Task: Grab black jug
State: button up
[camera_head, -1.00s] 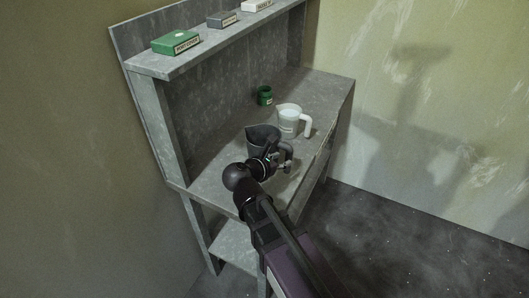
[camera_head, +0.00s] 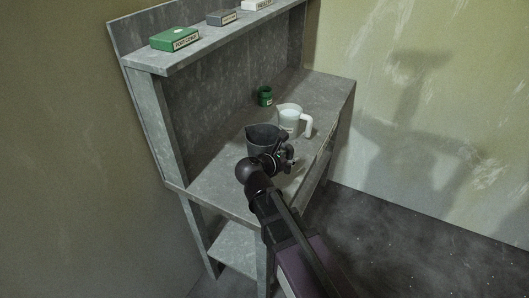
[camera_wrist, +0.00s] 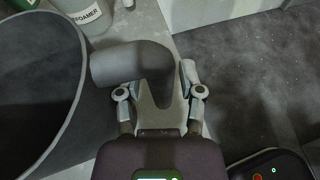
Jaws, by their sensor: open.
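The black jug (camera_head: 262,134) stands upright on the grey workbench (camera_head: 222,176), near its front edge. In the wrist view its wide open rim and wall (camera_wrist: 78,120) fill the left side, and its thick handle (camera_wrist: 135,62) reaches right and bends down between my fingers. My gripper (camera_wrist: 160,92) is open, with one finger on each side of the handle's outer part. I cannot tell whether the fingers touch it. In the head view my gripper (camera_head: 284,160) is at the jug's right side, and my arm hides the handle and part of the jug.
A white jug (camera_head: 291,119) stands just behind the black jug, with a green jar (camera_head: 265,96) further back. Boxes, including a green one (camera_head: 175,39), lie on the upper shelf (camera_head: 200,52). Dark open floor (camera_head: 400,240) is to the right.

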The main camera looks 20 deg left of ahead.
jog(key=shift+c, duration=0.2)
grip_shut()
jog(key=shift+r, duration=0.2)
